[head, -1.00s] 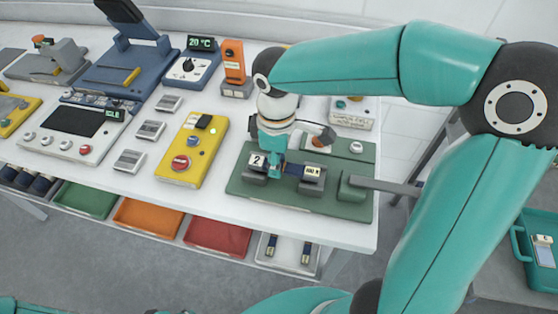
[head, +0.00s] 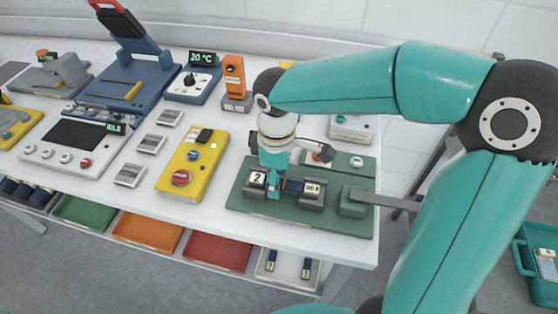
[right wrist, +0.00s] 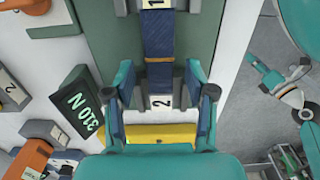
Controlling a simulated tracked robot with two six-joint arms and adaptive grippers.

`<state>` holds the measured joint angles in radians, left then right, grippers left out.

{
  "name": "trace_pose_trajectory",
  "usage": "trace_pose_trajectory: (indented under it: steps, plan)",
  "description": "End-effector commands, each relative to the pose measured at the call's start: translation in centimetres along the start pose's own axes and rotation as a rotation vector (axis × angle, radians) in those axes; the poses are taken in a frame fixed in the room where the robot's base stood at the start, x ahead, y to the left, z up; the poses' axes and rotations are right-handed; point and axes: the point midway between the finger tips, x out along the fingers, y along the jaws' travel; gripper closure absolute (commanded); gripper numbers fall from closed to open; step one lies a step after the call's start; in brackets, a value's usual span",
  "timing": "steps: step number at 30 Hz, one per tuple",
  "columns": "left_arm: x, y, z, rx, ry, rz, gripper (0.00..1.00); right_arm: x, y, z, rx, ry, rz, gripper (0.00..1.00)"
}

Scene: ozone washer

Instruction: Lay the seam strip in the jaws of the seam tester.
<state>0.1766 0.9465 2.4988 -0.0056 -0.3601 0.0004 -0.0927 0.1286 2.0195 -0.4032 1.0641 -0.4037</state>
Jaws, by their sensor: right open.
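The seam tester (head: 240,200) is a green base plate on the white table, with a dark grey jaw on either side of its middle. A dark navy seam strip (head: 292,186) spans between the jaws, with a white "2" label at its left end; it also shows in the right wrist view (right wrist: 158,45). How deep its ends sit in the jaws is hard to tell. My right gripper (head: 272,188) is low at the "2" end. In the right wrist view its open fingers (right wrist: 160,90) stand either side of that end, with gaps. My left gripper is not in view.
A yellow control box (head: 207,162) stands left of the tester. An orange device (head: 233,72) and a temperature box (head: 195,82) stand behind. A dark display (right wrist: 75,108) lies close to my right gripper. A white tray (head: 287,268) below holds dark strips.

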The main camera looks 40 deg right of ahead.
Motion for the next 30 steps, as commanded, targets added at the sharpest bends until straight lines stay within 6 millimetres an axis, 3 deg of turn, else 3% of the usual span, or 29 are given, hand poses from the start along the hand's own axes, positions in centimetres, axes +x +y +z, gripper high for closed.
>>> trace_pose_trajectory:
  steps: [18, 24, 30]
  plan:
    - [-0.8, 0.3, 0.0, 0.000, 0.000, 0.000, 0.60, -10.5, 0.1, -0.1, 0.001, 0.003, 0.002, 0.45]
    - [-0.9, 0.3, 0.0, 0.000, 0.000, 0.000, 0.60, -11.8, 0.0, 0.0, 0.000, 0.001, 0.001, 0.45]
    - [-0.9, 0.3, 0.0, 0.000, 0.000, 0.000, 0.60, -11.9, 0.0, 0.1, 0.001, 0.001, 0.001, 0.45]
